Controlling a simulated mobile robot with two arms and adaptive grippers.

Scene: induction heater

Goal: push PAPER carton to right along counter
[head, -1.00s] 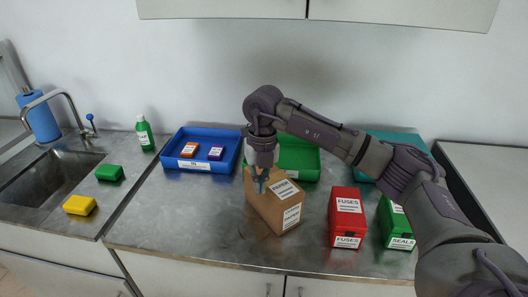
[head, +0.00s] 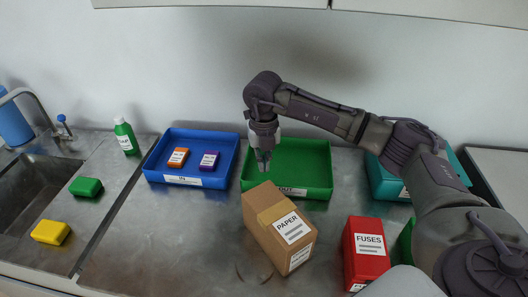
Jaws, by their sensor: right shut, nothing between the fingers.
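The PAPER carton (head: 268,218), a brown box with a tape strip and white labels, stands on the metal counter in front of the green tray, turned at an angle. My right gripper (head: 263,167) points down just behind the carton's far left end, at the front left corner of the green tray. It is shut and empty. I cannot tell whether its tips touch the carton. My left gripper is not in view.
The red FUSES box (head: 366,250) stands to the right of the carton, with a gap of bare counter (head: 330,225) between. Behind are the green OUT tray (head: 318,185) and the blue IN tray (head: 190,181) with two small boxes. A sink is at left.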

